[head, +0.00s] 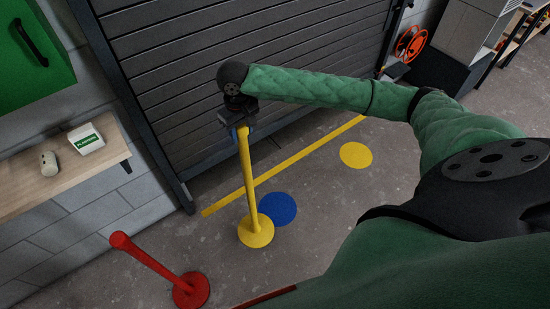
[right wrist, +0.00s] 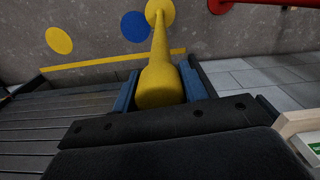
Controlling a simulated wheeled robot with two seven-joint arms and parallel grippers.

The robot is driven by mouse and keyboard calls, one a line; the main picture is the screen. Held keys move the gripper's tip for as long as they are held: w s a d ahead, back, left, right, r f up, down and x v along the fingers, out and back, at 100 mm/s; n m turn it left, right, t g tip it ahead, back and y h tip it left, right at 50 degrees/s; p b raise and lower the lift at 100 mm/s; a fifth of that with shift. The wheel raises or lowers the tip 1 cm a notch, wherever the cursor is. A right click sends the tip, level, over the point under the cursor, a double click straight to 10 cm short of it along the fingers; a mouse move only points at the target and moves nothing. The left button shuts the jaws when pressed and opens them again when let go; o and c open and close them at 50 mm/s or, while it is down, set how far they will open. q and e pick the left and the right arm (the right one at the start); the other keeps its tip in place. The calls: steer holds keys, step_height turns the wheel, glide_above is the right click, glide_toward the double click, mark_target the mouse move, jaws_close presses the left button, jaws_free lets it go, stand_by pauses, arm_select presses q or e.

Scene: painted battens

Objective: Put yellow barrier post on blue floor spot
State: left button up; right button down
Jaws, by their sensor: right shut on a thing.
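The yellow barrier post (head: 248,185) is upright or nearly so in the head view, with its round base at the bottom. My right gripper (head: 239,130) is shut on the top of its pole. The right wrist view shows the yellow post (right wrist: 161,75) between the blue fingers of the right gripper (right wrist: 160,88). The blue floor spot (head: 283,208) lies just right of the base in the head view, its left edge partly covered by it. The blue spot also shows in the right wrist view (right wrist: 134,27). I cannot tell whether the base touches the floor. My left gripper is not in view.
A red post (head: 150,259) with a round base stands at lower left. A wooden shelf (head: 60,180) is at left. A grey slatted shutter (head: 200,100) closes off the back.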

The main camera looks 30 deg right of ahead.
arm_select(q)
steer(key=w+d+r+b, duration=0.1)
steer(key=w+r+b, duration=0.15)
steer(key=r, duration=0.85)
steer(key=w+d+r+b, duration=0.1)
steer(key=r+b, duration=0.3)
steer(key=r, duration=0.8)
arm_select(e)
steer(key=d+f+n, duration=0.3)
steer(key=d+n, duration=1.6)
steer(key=d, duration=0.8)
arm_select(q)
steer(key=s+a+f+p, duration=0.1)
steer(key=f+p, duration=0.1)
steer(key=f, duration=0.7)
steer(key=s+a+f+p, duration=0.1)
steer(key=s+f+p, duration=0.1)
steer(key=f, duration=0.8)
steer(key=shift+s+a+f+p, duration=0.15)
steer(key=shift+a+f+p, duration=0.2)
steer(key=shift+p, duration=0.25)
arm_select(e)
steer(key=w+a+f, duration=0.7)
steer(key=w+f, duration=0.2)
steer(key=f, duration=0.1)
steer(key=shift+w+f, duration=0.2)
steer(key=shift+w, duration=0.2)
